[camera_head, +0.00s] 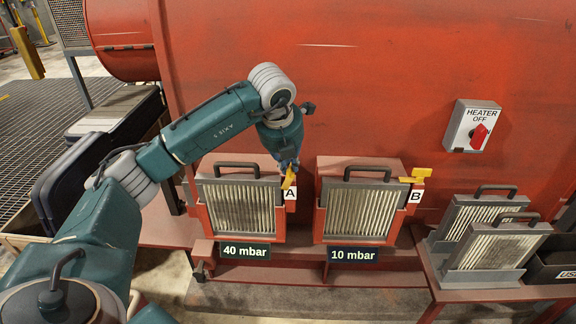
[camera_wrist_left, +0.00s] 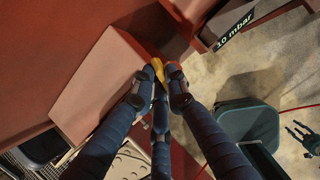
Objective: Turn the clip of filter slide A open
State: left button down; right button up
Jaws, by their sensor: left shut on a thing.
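Filter slide A (camera_head: 240,206) is a pleated panel with a dark handle, seated in the left red housing above the "40 mbar" sign. Its yellow clip (camera_head: 289,178) is at the housing's upper right, above the label A, and looks steeply tilted. My left gripper (camera_head: 288,165) comes down from above and is shut on the clip. In the left wrist view the yellow clip (camera_wrist_left: 157,67) shows between the dark fingertips, beside the red housing (camera_wrist_left: 97,88); the fingers partly hide it. My right gripper (camera_wrist_left: 303,138) shows small at the right edge there, fingers spread, apart from everything.
Filter slide B (camera_head: 360,213) sits in the right housing, its yellow clip (camera_head: 416,175) lying roughly level. Two spare filters (camera_head: 495,250) stand on the right shelf. A heater switch box (camera_head: 471,126) is on the red wall. My left arm crosses the space in front of the wall.

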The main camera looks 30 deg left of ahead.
pick_arm(q)
jog(key=shift+n+y+b, duration=0.3)
jog(key=shift+n+y, duration=0.3)
jog(key=shift+n, duration=0.9)
jog(key=shift+r, duration=0.1)
jog(key=c, duration=1.7)
grip_release()
jog(key=shift+c, duration=0.2)
jog(key=v, duration=1.2)
jog(key=shift+w, duration=0.2)
jog(key=shift+d, duration=0.1)
